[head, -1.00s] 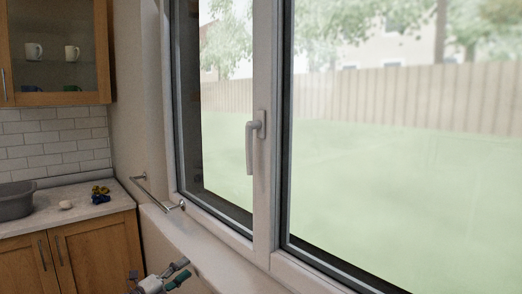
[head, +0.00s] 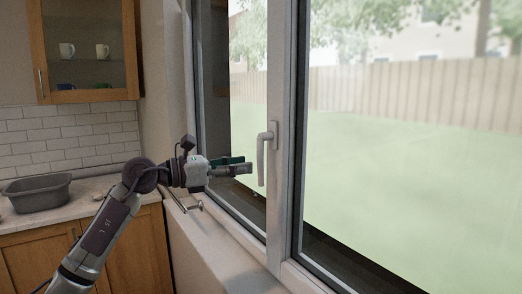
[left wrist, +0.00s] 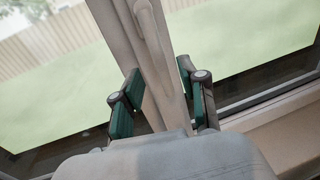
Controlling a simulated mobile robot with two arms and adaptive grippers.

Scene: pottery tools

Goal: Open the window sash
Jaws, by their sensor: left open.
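The left window sash (head: 274,90) has a pale frame around a large pane. It appears closed. Its light grey handle (head: 262,165) hangs downward from a plate on the upright. My left gripper (head: 248,165) has green-padded fingers and is just left of the handle's lower part. In the left wrist view the left gripper (left wrist: 159,75) is open and empty, its fingers spread in front of the window upright. My right gripper is not in view.
A counter with a grey basin (head: 38,194) and a glass-fronted cupboard (head: 85,94) stand at the left.

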